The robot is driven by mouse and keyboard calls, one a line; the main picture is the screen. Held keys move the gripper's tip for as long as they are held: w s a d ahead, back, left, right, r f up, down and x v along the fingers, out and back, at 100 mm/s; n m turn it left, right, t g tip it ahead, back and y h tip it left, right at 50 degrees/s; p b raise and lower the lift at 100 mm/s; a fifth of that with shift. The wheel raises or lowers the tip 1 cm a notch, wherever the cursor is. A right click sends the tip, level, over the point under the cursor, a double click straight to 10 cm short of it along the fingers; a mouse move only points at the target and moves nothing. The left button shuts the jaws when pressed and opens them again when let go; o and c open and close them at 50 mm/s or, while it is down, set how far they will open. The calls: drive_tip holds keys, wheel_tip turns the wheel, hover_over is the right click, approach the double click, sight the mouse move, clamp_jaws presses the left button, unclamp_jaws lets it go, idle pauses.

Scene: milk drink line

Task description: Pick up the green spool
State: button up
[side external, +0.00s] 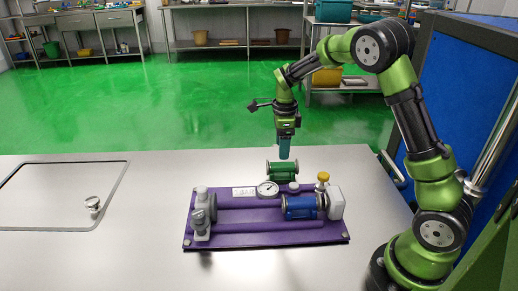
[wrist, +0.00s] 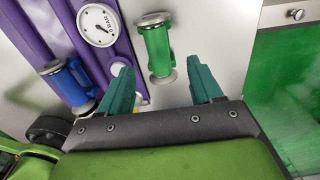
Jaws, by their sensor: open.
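The green spool (side external: 282,171) lies on the metal table just behind the purple base, with silver end flanges. It also shows in the wrist view (wrist: 157,50), upright in the picture, ahead of and between my fingertips. My gripper (side external: 284,152) points down above the spool in the side view. In the wrist view its two teal fingers (wrist: 164,82) are wide apart with nothing between them. I cannot tell exactly how high the fingertips are above the spool.
The purple base (side external: 245,234) carries a blue spool (side external: 300,206), a dial gauge (side external: 268,189), a yellow knob (side external: 323,176) and grey valve parts (side external: 203,212). The gauge and blue spool sit near my gripper.

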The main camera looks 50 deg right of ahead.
sight(282, 163)
drive_tip(key=f, duration=0.8)
drive_tip(key=shift+s+f, duration=0.2)
drive_tip(key=shift+f, duration=0.2)
drive_tip(key=shift+c, duration=0.5)
drive_tip(key=shift+r, duration=0.1)
clamp_jaws()
